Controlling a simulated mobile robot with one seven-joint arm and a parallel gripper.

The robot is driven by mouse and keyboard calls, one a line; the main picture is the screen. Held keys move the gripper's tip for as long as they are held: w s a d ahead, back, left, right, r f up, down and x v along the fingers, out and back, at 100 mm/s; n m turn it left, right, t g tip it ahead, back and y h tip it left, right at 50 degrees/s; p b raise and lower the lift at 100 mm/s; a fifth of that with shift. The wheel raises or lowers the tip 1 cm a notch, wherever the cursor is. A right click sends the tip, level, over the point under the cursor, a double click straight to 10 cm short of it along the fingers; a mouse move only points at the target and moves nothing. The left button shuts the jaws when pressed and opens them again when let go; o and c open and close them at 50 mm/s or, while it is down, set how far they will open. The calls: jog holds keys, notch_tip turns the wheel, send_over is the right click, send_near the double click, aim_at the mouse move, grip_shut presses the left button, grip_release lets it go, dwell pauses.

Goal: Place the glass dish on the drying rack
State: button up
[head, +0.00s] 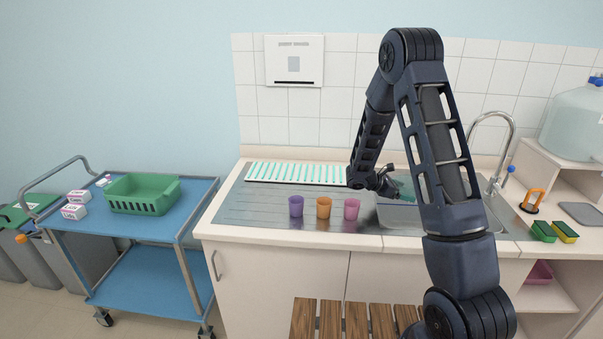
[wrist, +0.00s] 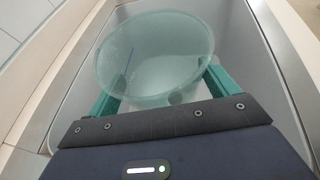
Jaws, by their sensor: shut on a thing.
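The glass dish (wrist: 155,50) is a round, clear, pale green bowl in the wrist view. My gripper (wrist: 160,88) has its two green fingers on either side of the dish's near part and is shut on it. In the head view my gripper (head: 396,187) is over the left part of the sink (head: 400,217), and my arm hides much of the basin. I cannot make out the dish clearly there. The drying rack (head: 296,173) appears to be the long white strip with green slats at the back of the steel drainboard, left of my gripper.
Three cups, purple (head: 296,206), orange (head: 323,207) and pink (head: 351,209), stand in a row on the drainboard (head: 262,215) in front of the rack. A tap (head: 512,135) rises behind the sink. A blue cart (head: 135,222) with a green basket (head: 142,195) stands left.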

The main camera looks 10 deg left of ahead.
jog(key=w+a+r, duration=0.1)
jog(key=w+a, duration=0.3)
jog(key=a, duration=0.1)
jog(key=w+a+r+n+t, duration=0.1)
jog(key=w+a, duration=0.2)
jog(key=a, duration=0.1)
jog(key=w+a+r+t, duration=0.1)
jog(key=w+a+r, duration=0.1)
jog(key=w+a, duration=0.2)
jog(key=shift+w+a+n+y, duration=0.3)
jog(key=shift+a+n, duration=0.1)
jog(key=shift+a, duration=0.45)
jog(key=w+a+r+n+t, duration=0.1)
jog(key=w+a+r, duration=0.15)
jog(key=a, duration=0.45)
jog(key=w+a+r+n+t, duration=0.1)
jog(key=w+a+r, duration=0.15)
jog(key=a, duration=0.35)
notch_tip(320, 180, up, 10)
jog(key=f+n+t+y, duration=0.1)
jog(key=n+t+y, duration=0.2)
send_over(268, 171)
notch_tip(268, 171, down, 19)
jog(key=shift+w+d+f, duration=0.1)
jog(key=shift+w, duration=0.05)
jog(key=o, duration=0.9)
jog(key=shift+f, duration=0.1)
jog(key=shift+o, duration=0.2)
